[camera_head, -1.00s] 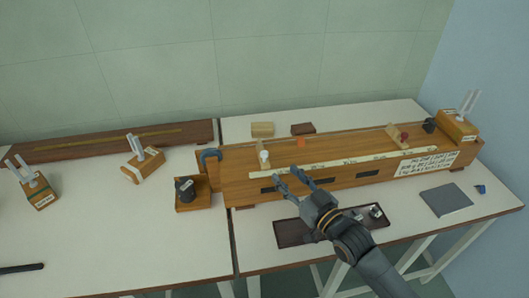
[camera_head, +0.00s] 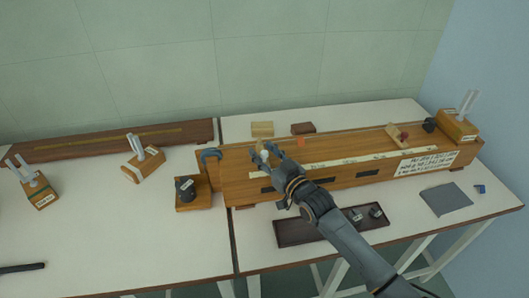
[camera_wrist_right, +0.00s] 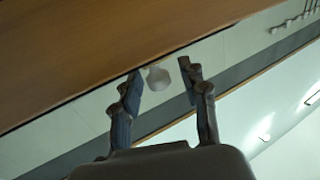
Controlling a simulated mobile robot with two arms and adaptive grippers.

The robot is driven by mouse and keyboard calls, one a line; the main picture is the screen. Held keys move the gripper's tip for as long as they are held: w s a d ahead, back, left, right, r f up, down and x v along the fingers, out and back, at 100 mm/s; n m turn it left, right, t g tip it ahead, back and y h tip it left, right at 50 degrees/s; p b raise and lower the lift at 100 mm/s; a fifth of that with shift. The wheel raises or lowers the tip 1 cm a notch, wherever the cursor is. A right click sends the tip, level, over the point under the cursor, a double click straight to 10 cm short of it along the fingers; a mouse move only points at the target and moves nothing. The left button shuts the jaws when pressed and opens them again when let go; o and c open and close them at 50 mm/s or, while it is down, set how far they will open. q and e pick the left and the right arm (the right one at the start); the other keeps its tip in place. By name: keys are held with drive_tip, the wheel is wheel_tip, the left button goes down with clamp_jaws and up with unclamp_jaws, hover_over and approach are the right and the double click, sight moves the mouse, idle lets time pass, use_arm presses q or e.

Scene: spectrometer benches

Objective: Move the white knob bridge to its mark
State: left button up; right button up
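The white knob bridge (camera_head: 264,146) stands on the left part of the long wooden spectrometer box (camera_head: 340,176); its lower part is partly hidden by my gripper. My right gripper (camera_head: 269,156) is at the bridge, with its fingers spread. In the right wrist view the white knob (camera_wrist_right: 157,77) shows between the two open fingertips (camera_wrist_right: 160,82), with gaps visible at both sides. An orange patch (camera_head: 301,142) lies on the box to the right of the white knob. A second bridge with a red knob (camera_head: 403,136) stands further right.
A pale scale strip (camera_head: 375,157) runs along the box. A dark tray (camera_head: 292,232) with small parts lies in front, under my right arm. A black knob on a wooden block (camera_head: 186,190) stands at the left end. A grey book (camera_head: 446,199) lies at right.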

sight(246, 167)
clamp_jaws()
drive_tip(key=shift+s+a+p, duration=0.15)
drive_tip(key=shift+a, duration=0.75)
drive_tip(key=shift+s+a+p, duration=0.15)
drive_tip(key=shift+s+a, duration=0.05)
drive_tip(key=shift+a, duration=0.75)
drive_tip(key=shift+s+a+p, duration=0.15)
drive_tip(key=shift+a, duration=0.75)
drive_tip(key=shift+f, duration=0.15)
drive_tip(key=shift+o, duration=0.7)
unclamp_jaws()
drive_tip(key=shift+s, duration=0.1)
drive_tip(key=shift+d, duration=0.15)
drive_tip(key=v, duration=1.2)
